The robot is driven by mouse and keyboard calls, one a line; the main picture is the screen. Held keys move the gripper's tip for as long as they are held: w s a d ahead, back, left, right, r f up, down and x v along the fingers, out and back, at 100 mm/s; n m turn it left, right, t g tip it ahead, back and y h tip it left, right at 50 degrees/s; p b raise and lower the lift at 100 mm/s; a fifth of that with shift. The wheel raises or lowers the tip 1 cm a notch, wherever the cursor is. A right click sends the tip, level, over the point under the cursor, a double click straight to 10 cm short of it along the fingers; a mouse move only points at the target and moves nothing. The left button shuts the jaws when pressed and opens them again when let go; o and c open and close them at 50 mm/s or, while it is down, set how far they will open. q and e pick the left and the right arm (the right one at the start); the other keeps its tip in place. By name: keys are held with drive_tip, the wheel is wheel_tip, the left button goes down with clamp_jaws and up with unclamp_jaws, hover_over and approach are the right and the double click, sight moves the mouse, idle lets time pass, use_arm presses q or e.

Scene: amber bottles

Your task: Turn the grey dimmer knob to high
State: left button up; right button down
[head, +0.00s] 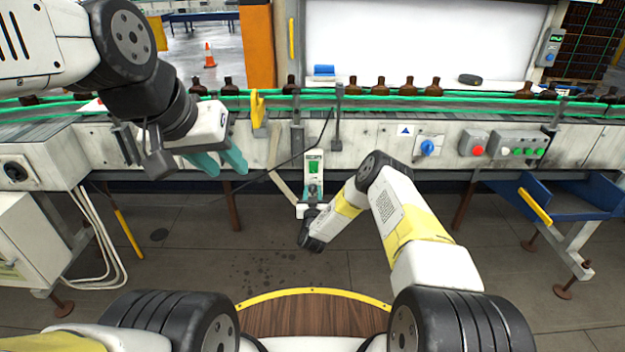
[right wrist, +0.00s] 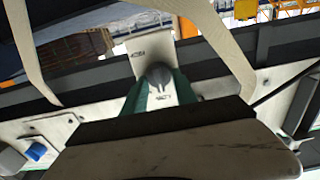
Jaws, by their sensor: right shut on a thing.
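The grey dimmer knob (right wrist: 158,74) shows in the right wrist view, on a narrow white panel (right wrist: 152,46) with small lettering I cannot read. In the head view the panel (head: 314,158) has a green display and hangs below the conveyor's front edge. My right gripper (head: 313,190) is at the panel's lower part and covers much of the knob there. Its green fingers (right wrist: 160,90) are shut on the knob, one on each side. The knob's setting is unclear. My left gripper (head: 222,162) is open and empty, left of the panel, in front of the conveyor.
Several amber bottles (head: 433,87) stand along the conveyor with green rails. A blue rotary switch (head: 428,148), a red button (head: 478,150) and green buttons (head: 516,151) are on the conveyor front to the right. A dark cable (head: 290,158) runs near the panel. The floor below is open.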

drive_tip(key=shift+m, duration=0.4)
drive_tip(key=m, duration=0.4)
drive_tip(key=shift+d+m, duration=0.2)
drive_tip(key=shift+m, duration=0.2)
drive_tip(key=m, duration=0.6)
drive_tip(key=shift+d+f, duration=0.15)
drive_tip(key=shift+f, duration=0.05)
drive_tip(key=m, duration=0.6)
drive_tip(key=shift+f+m, duration=0.2)
drive_tip(key=shift+m, duration=0.2)
drive_tip(key=m, duration=0.5)
drive_tip(key=shift+f, duration=0.15)
drive_tip(key=shift+m, duration=0.4)
drive_tip(key=c, duration=1)
unclamp_jaws()
